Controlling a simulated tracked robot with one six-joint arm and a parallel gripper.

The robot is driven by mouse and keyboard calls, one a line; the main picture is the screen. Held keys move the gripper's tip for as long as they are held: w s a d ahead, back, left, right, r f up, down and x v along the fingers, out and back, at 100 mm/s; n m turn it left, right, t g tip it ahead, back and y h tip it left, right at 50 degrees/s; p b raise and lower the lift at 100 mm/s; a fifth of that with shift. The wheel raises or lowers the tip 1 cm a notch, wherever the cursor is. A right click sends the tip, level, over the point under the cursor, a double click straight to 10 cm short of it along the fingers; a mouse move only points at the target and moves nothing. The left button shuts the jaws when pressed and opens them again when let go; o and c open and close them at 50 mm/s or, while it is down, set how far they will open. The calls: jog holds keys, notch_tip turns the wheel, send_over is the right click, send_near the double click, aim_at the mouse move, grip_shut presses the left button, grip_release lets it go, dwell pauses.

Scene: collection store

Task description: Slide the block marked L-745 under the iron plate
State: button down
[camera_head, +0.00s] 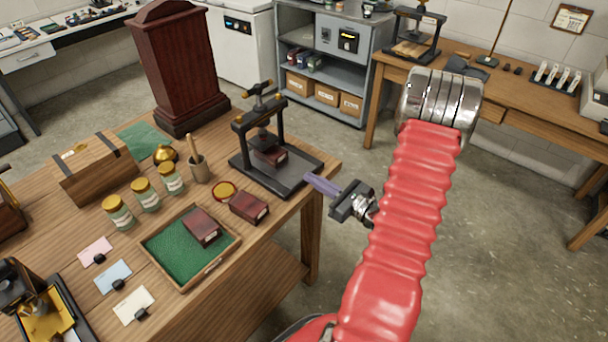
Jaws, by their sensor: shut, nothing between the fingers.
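A black iron press (277,178) stands near the right edge of the wooden table. A dark red block (271,157) sits inside its frame on the base, below the dark iron plate (262,141). I cannot tell whether the plate touches it. A second dark red block (249,207) lies on the table just left of the press base. A third dark red block (202,227) lies in a green-lined tray (163,268). Their markings are too small to read, so I cannot tell which is L-745. My gripper (312,183) is shut and empty, just right of the press base near the table edge.
A round brass-rimmed red dish (223,191), a mortar with pestle (199,169) and several jars (145,193) stand left of the press. A tall dark red wooden case (174,68) stands behind. Open floor lies right of the table.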

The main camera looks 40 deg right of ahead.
jog(key=shift+s+d, duration=0.2)
jog(key=shift+s, duration=0.95)
jog(key=shift+s+d, duration=0.2)
jog(key=shift+s, duration=0.9)
jog(key=s+a+r+n+g+y, duration=0.1)
jog(key=a+r+n+g+y, duration=0.35)
jog(key=a+n, duration=0.75)
jog(key=s+a+r+n+g+y, duration=0.2)
jog(key=a+r+n+g, duration=0.6)
jog(key=a, duration=0.9)
jog(key=s+a+r+n+h, duration=0.2)
jog(key=s+r+n+h, duration=0.5)
jog(key=n, duration=0.7)
jog(key=h, duration=0.2)
jog(key=shift+r+h, duration=0.3)
jog(key=shift+h, duration=0.05)
